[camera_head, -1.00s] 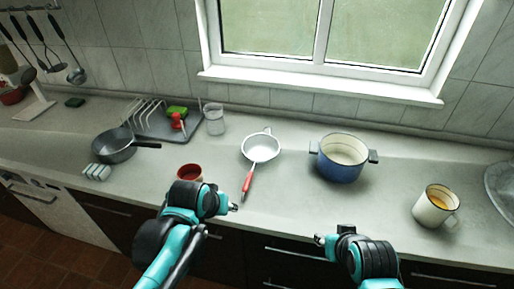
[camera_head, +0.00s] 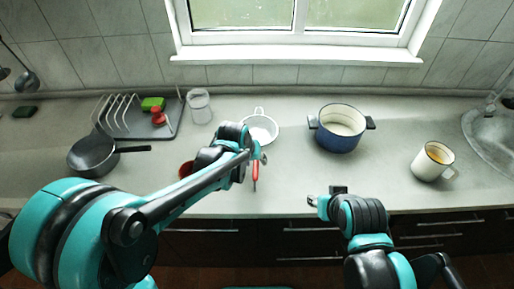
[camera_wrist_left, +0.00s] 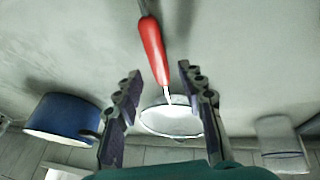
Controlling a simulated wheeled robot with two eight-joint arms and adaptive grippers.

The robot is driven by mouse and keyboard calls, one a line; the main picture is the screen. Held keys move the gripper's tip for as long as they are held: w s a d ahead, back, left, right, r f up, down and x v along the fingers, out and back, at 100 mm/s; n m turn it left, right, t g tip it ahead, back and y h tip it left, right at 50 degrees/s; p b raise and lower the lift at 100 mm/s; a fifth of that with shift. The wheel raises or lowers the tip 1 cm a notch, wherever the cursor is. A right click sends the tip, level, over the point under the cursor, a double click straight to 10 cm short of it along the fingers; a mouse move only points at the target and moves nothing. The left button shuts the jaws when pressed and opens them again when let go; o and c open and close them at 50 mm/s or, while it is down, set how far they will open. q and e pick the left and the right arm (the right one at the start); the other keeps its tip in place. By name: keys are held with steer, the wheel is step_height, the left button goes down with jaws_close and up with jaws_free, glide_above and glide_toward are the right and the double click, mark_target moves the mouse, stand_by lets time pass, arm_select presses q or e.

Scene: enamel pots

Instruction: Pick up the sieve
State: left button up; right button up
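The sieve has a white round bowl (camera_head: 262,128) and a red handle (camera_head: 255,178) that points to the counter's front edge. It lies on the counter, and my left arm partly covers it in the head view. My left gripper (camera_head: 258,154) is over the sieve, near where handle and bowl meet. In the left wrist view its fingers (camera_wrist_left: 159,76) are spread, with the red handle (camera_wrist_left: 153,48) running between them and the white bowl (camera_wrist_left: 172,120) beyond. Nothing is gripped. My right gripper (camera_head: 325,197) is near the counter's front edge, away from the sieve; its opening is unclear.
A blue pot (camera_head: 340,129) stands right of the sieve, and a white mug (camera_head: 430,163) farther right. A glass (camera_head: 199,106), a dish rack (camera_head: 125,115) and a dark pan (camera_head: 92,156) are left. A red cup (camera_head: 186,169) is partly hidden behind my left arm.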

mark_target(256, 162)
arm_select(q)
steer(key=b+x, duration=0.1)
steer(key=x, duration=0.2)
steer(key=shift+w+f, duration=0.2)
steer(key=shift+r, duration=0.15)
jaws_close()
